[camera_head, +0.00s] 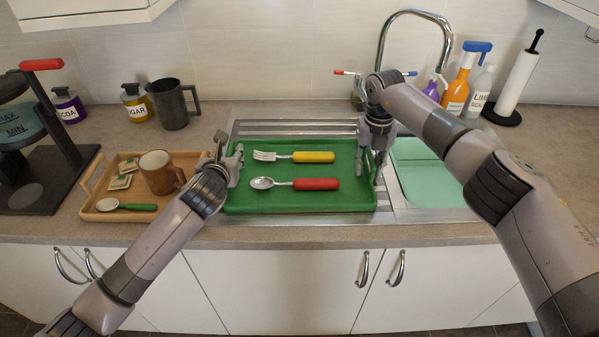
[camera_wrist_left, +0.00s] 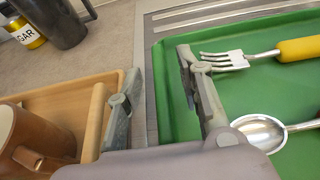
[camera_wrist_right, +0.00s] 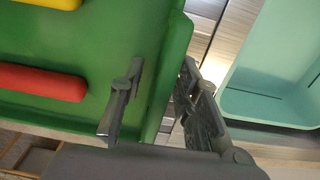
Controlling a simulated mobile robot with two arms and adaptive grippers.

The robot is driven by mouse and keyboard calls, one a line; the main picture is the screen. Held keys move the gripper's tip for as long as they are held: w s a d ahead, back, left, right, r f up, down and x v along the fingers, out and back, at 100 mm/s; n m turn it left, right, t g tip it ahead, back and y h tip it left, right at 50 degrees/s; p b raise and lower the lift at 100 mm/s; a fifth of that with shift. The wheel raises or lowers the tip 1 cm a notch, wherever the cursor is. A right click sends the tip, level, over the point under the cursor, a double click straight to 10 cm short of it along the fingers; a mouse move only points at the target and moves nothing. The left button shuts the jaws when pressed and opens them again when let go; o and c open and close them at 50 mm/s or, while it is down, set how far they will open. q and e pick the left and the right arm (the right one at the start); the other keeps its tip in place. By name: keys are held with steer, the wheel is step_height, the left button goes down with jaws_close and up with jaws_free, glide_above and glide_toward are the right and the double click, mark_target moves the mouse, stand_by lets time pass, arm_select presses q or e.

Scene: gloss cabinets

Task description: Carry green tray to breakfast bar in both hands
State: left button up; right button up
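The green tray (camera_head: 300,199) lies on the sink's ribbed drainer, holding a fork with a yellow handle (camera_head: 313,157) and a spoon with a red handle (camera_head: 315,184). My left gripper (camera_head: 228,165) is at the tray's left edge, fingers apart; in the left wrist view (camera_wrist_left: 160,95) one finger is over the tray's inside and the other outside, beside the wooden tray. My right gripper (camera_head: 373,165) is at the right edge; in the right wrist view (camera_wrist_right: 155,105) its open fingers straddle the tray's right wall (camera_wrist_right: 172,75). Contact with the wall cannot be told in either view.
A wooden tray (camera_head: 97,204) with a brown mug (camera_head: 158,172) stands close to the left of the green tray. The mint sink basin (camera_head: 425,170) is at right. The tap (camera_head: 447,50) rises behind. Cleaning bottles and a paper roll (camera_head: 517,85) stand back right.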

arm_select(q)
steer(key=shift+c, duration=0.4)
arm_select(e)
steer(key=shift+c, duration=0.4)
arm_select(q)
steer(key=c, duration=0.7)
arm_select(e)
jaws_close()
arm_select(q)
jaws_close()
